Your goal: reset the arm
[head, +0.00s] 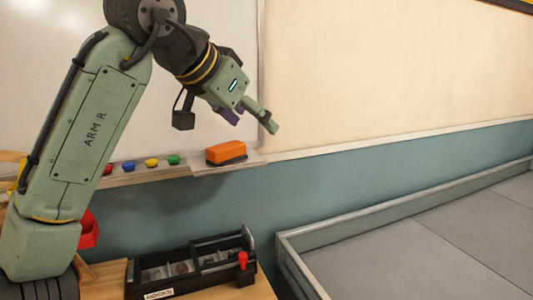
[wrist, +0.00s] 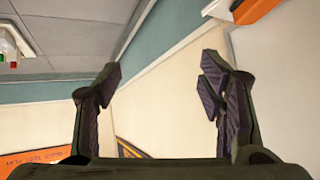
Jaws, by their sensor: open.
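My gripper (head: 252,121) is at the end of my green arm, raised in front of the whiteboard (head: 50,70) in the head view. It is above the orange eraser-like block (head: 226,151) and apart from it. In the wrist view my gripper (wrist: 160,82) shows its purple-padded fingers spread wide with nothing between them. The wall (wrist: 165,85) is behind the gap.
The block rests on a ledge (head: 187,169) beside several coloured round pieces. A black toolbox (head: 163,291) with a red-handled item stands on a wooden table (head: 105,280) below. A low-walled grey area (head: 430,255) at right is clear.

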